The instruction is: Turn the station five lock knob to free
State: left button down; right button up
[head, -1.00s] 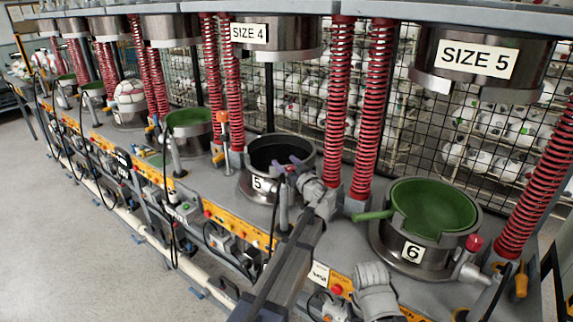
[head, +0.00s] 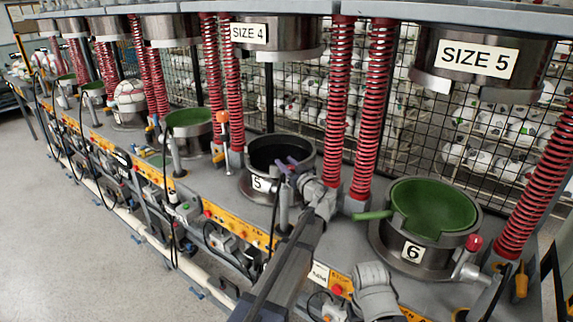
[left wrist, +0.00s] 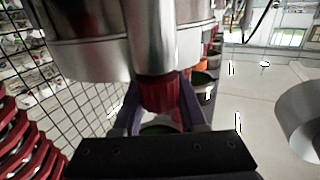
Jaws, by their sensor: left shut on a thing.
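Station five is the dark open metal bowl (head: 281,154) with the "5" label (head: 258,184) in the middle of the head view. My left gripper (head: 287,167), with purple fingers, is at the front right of this bowl. In the left wrist view, the two purple fingers are shut on a red knob (left wrist: 160,93), one on each side. The knob sits below a large metal cylinder (left wrist: 125,45). In the head view the gripper hides the knob, and its lock setting cannot be read. My right gripper is not in view.
Station six, with a green bowl (head: 433,203) and its own red knob (head: 473,242), stands to the right. Red springs (head: 340,110) rise behind my left gripper. A wire mesh and balls are behind. The floor (head: 60,220) at left is clear.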

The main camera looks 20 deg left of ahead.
pick_arm(q)
jog(key=shift+n+g+y, duration=0.3)
jog(key=shift+g, duration=0.1)
jog(key=shift+s+a+n+g+y, duration=0.2)
jog(key=shift+n+g+y, duration=0.55)
jog(key=shift+n+g, duration=0.6)
jog(key=shift+s+a+n+g+y, duration=0.1)
jog(key=shift+s+n+g+y, duration=0.25)
jog(key=shift+n+g+y, duration=0.9)
jog(key=shift+s+a+n+g+y, duration=0.2)
jog(key=shift+n+g, duration=0.5)
jog(key=shift+g, duration=1.3)
jog(key=shift+s+d, duration=0.1)
jog(key=shift+c, duration=2.2)
grip_release()
notch_tip(320, 180, up, 10)
jog(key=p, duration=1)
